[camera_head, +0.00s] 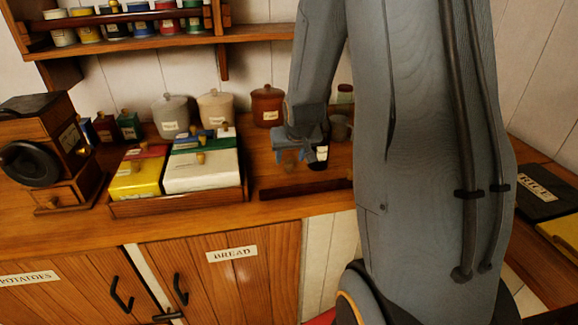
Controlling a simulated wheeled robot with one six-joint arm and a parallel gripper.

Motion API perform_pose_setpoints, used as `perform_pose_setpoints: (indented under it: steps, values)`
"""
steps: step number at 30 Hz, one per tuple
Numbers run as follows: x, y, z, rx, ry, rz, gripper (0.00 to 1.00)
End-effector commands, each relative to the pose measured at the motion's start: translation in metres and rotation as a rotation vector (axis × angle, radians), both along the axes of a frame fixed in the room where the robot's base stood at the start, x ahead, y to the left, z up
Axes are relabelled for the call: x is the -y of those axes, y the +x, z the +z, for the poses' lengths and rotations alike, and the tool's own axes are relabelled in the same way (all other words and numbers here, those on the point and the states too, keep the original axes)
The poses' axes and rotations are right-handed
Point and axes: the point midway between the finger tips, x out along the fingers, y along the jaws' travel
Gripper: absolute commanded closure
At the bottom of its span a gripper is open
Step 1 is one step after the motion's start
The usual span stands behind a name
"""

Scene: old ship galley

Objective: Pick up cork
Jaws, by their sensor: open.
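My gripper (291,157) is over the counter, to the right of the tray of tins and just left of a small dark bottle (321,157) with a white label. Its jaws are open, though they look small and partly blurred. I cannot make out a cork for certain; brownish patches show around the jaws, but they are too small to tell from the wood behind. My arm covers the right part of the counter and could hide it.
A wooden tray (180,204) of colored tins stands left of my gripper. A dark strip (305,189) lies in front. Lidded jars, including a brown one (267,106), a grey mug (340,127) and a coffee grinder (45,150) share the counter (60,228). A shelf (130,45) hangs above.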

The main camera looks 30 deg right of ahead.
Motion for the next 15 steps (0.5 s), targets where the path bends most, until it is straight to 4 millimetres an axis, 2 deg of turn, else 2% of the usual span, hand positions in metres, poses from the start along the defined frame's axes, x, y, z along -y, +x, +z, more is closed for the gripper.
perform_pose_setpoints:
  steps: [15]
  values:
    - [0.008,0.023,-0.039,-0.001,0.001,-0.001,0.53]
